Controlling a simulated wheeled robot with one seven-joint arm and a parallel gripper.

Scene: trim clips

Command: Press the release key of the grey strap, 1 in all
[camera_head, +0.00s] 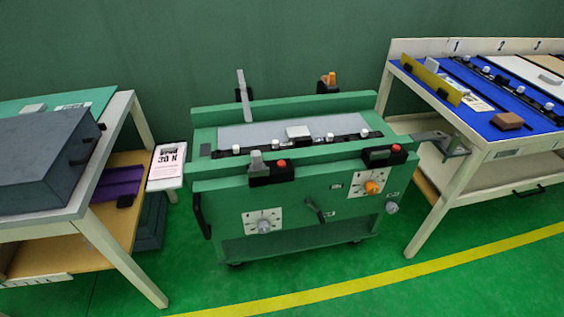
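A green wheeled cart (300,240) stands in the middle. On its front edge at left is a black buckle (260,181) with a short grey upright piece (257,161) and a red key (282,163). A second black buckle (378,157) with a red key (396,148) is at the front right. At the cart's back, a tall grey strap-like bar (243,85) rises from a black holder at left, and a short orange piece (331,78) rises from another at right. I cannot tell how the grey parts connect. My gripper is not in view.
The cart front has a grey knob (264,226), an orange knob (372,187) and a black lever (316,211). A table with a dark grey box (40,160) is at left; a blue-topped table (480,118) is at right. Green floor (420,285) in front is clear.

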